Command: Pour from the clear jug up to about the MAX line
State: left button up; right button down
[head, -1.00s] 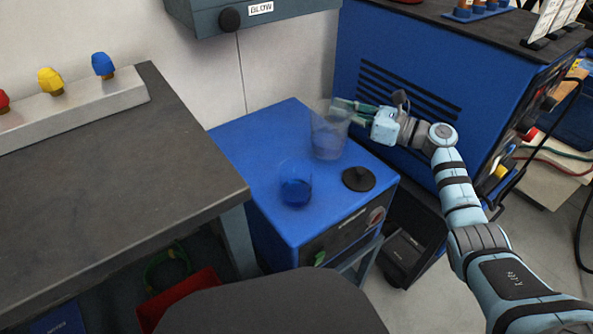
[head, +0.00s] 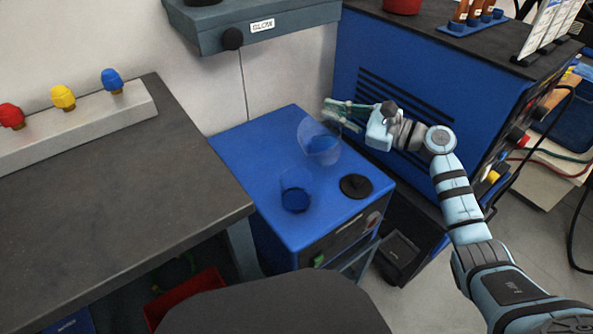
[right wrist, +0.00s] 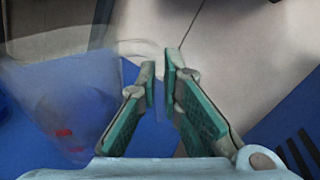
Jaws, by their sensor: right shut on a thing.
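The clear jug (head: 322,152) is tilted to the left above the blue cabinet top, with a blue tint inside. My right gripper (head: 334,112) is shut on it, at its back right side. In the right wrist view the jug (right wrist: 60,95) fills the left side and the fingers (right wrist: 160,85) are close together; the gripped part is hard to make out. A clear cup (head: 296,190) stands upright on the cabinet, below and left of the jug, with dark blue in its lower part. I cannot make out a MAX line or a stream. My left gripper is not in view.
A black round lid with a knob (head: 356,186) lies on the blue cabinet (head: 250,150), right of the cup. A grey bench (head: 110,190) stands at left. A large blue machine (head: 400,70) stands behind my right arm. A grey box (head: 255,25) overhangs the back.

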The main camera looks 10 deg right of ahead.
aim_at(331, 110)
jog(key=r+p, duration=0.1)
jog(key=s+a+r+n+p, duration=0.1)
jog(key=r+n, duration=0.1)
jog(key=shift+s+a+p, duration=0.35)
jog(key=shift+s+p, duration=0.05)
jog(key=shift+s+a+r+n, duration=0.2)
jog(key=shift+n, duration=0.3)
jog(key=shift+s+a+r+n+p, duration=0.15)
jog(key=shift+r+n+p, duration=0.2)
jog(key=shift+s+a+r+n+p, duration=0.15)
jog(key=shift+r+n+p, duration=0.15)
jog(key=shift+r+n, duration=0.05)
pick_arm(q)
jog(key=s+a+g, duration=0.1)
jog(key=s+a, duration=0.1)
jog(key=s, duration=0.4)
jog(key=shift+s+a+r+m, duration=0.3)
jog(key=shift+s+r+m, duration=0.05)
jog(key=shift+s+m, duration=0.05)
pick_arm(e)
jog(key=shift+r, duration=0.15)
jog(key=shift+s+a, duration=0.1)
jog(key=shift+r+n, duration=0.15)
jog(key=shift+n, duration=0.15)
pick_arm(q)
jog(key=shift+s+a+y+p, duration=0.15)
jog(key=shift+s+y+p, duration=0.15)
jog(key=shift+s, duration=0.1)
pick_arm(e)
jog(key=shift+s+a+r, duration=0.1)
